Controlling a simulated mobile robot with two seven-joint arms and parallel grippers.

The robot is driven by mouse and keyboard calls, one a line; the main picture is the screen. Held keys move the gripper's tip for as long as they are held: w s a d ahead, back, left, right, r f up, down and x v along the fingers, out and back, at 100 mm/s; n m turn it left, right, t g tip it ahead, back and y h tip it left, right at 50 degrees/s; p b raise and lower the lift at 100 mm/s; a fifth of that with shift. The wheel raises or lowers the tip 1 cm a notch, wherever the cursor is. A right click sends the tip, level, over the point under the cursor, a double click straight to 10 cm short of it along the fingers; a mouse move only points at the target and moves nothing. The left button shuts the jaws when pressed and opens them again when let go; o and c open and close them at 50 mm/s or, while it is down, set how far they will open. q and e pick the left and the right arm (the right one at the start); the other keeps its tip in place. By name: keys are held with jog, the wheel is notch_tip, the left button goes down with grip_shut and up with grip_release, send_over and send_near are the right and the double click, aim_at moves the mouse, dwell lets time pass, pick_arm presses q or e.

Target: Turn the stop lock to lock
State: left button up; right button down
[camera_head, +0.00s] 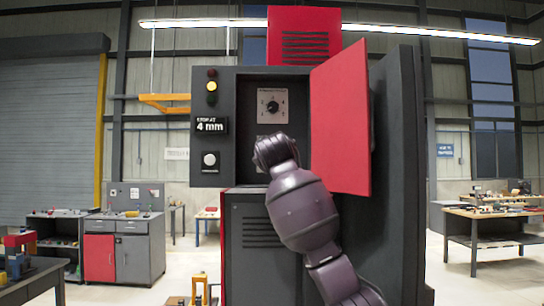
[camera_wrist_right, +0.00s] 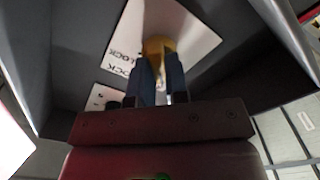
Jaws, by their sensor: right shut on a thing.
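The stop lock is a yellow knob (camera_wrist_right: 157,46) on a white plate (camera_wrist_right: 190,32) in the right wrist view. Black lettering on the plate includes the word LOCK, upside down and partly cut off. My right gripper (camera_wrist_right: 160,66) has its two dark fingers on either side of the knob and is shut on it. The knob's pointing direction is mostly hidden by the fingers. In the head view my right arm reaches into the open cabinet (camera_head: 240,161), and its wrist hides the knob and the gripper. My left gripper is in neither view.
A dial (camera_head: 272,107) on a light plate sits above my wrist. The red door (camera_head: 341,120) stands open close to the right of my arm. A display (camera_head: 209,125) reading "4 mm" and signal lamps (camera_head: 211,86) are on the cabinet's left front.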

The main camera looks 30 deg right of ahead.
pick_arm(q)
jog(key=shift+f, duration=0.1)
pick_arm(e)
jog(key=shift+m, duration=0.3)
jog(key=m+b, duration=0.1)
jog(key=m, duration=0.1)
jog(key=shift+m, duration=0.4)
jog(key=m+b, duration=0.1)
jog(key=m, duration=0.1)
jog(key=shift+m, duration=0.4)
jog(key=m, duration=0.2)
jog(key=shift+s+d+m, duration=0.1)
jog(key=shift+m, duration=0.2)
jog(key=m, duration=0.4)
jog(key=shift+d+m, duration=0.1)
jog(key=shift+m, duration=0.2)
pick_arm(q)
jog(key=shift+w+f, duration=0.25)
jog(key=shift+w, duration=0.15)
pick_arm(e)
jog(key=shift+s+d+m, duration=0.1)
jog(key=shift+m, duration=2.1)
jog(key=c, duration=1.1)
grip_release()
